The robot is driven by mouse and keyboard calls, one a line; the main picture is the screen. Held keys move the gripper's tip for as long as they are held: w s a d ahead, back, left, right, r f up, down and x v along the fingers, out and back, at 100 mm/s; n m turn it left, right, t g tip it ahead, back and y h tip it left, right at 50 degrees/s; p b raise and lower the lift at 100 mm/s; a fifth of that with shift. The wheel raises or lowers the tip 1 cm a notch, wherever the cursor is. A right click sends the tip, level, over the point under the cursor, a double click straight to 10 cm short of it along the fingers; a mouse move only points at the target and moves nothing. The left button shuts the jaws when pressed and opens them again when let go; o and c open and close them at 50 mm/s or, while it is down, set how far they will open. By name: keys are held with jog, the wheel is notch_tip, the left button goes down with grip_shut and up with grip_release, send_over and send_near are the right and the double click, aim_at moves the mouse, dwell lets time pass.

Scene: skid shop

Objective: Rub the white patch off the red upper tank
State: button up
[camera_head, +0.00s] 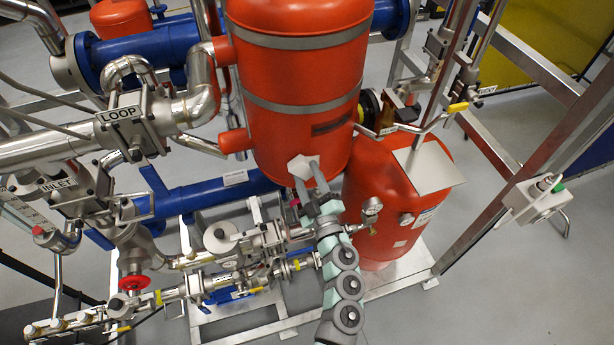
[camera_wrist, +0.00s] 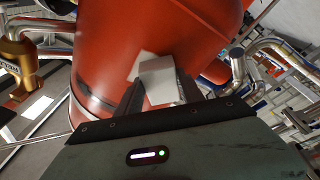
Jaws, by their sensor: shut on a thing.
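The red upper tank (camera_head: 300,75) stands upright with grey bands and fills the upper middle of the wrist view (camera_wrist: 200,35). My gripper (camera_head: 304,176) is at the tank's lower front. In the wrist view its fingers are shut on a small white block (camera_wrist: 159,80), held against or very close to the tank wall. A paler white patch (camera_wrist: 146,57) shows on the red wall around the block's edges; the block hides its middle. In the head view, block and patch merge into one white shape (camera_head: 301,166). Whether the block touches the wall is unclear.
A dark rectangular mark (camera_head: 333,127) is on the tank, right of the white shape. A second red tank (camera_head: 385,215) with a flat grey plate (camera_head: 428,168) stands below right. Steel pipes and valves (camera_head: 150,120) crowd the left. Open floor (camera_head: 540,290) lies at lower right.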

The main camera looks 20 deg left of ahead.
jog(key=w+d, duration=0.2)
jog(key=d, duration=0.1)
jog(key=shift+d, duration=0.15)
jog(key=shift+s+a+p, duration=0.3)
jog(key=shift+s+a, duration=0.2)
jog(key=shift+a, duration=0.4)
jog(key=shift+s+a+p, duration=0.25)
jog(key=shift+s+a, duration=0.25)
jog(key=shift+a, duration=0.4)
jog(key=shift+s, duration=0.1)
jog(key=shift+s+d+r+p, duration=0.1)
jog(key=shift+s+d+p, duration=0.05)
jog(key=shift+s+p, duration=0.15)
jog(key=v, duration=0.1)
jog(key=p+v, duration=0.1)
jog(key=shift+s+d+r, duration=0.1)
jog(key=shift+s+r, duration=0.1)
jog(key=shift+s, duration=0.1)
jog(key=shift+s+d, duration=0.3)
jog(key=shift+s, duration=0.2)
jog(key=shift+s+d, duration=0.35)
jog(key=shift+s, duration=0.15)
